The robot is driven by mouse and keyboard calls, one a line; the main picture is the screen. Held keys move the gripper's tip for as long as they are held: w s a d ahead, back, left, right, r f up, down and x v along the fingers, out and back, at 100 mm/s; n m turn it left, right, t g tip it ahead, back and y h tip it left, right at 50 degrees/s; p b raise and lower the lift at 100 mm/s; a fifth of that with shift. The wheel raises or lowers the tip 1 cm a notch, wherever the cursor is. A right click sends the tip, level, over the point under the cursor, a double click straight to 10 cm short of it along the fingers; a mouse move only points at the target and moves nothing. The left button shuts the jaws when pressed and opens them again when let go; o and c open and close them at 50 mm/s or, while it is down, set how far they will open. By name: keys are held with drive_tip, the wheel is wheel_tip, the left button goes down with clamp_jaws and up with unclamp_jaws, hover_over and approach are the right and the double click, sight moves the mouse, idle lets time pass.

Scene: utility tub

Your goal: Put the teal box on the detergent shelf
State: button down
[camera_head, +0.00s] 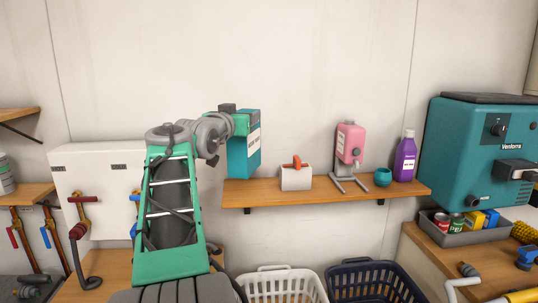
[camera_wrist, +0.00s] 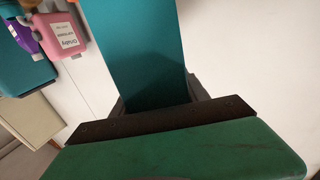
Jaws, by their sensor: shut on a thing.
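The teal box (camera_head: 237,158), with a white label on its right side, is upright at the left end of the wooden wall shelf (camera_head: 330,190). It fills the upper middle of the wrist view (camera_wrist: 135,45). My gripper (camera_wrist: 157,95) is shut on the box, with a grey finger on each side. In the head view, my arm comes from the lower left and my wrist hides part of the box's top. The box's bottom is near shelf height; I cannot tell whether it touches the board.
On the shelf stand a white holder (camera_head: 296,178) with an orange-red item, a pink bottle (camera_head: 350,142) on a grey stand, a teal cup (camera_head: 383,177) and a purple bottle (camera_head: 405,158). Below are white (camera_head: 282,287) and navy (camera_head: 372,283) baskets. A teal machine (camera_head: 475,155) is right.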

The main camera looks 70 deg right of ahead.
drive_tip(key=w+d+f+p, duration=0.3)
drive_tip(key=d+f, duration=0.5)
drive_tip(key=f, duration=0.2)
drive_tip(key=shift+w+f, duration=0.15)
drive_tip(key=shift+w, duration=0.25)
drive_tip(key=shift+f, duration=0.1)
drive_tip(key=c, duration=0.6)
unclamp_jaws()
drive_tip(key=shift+f, duration=0.15)
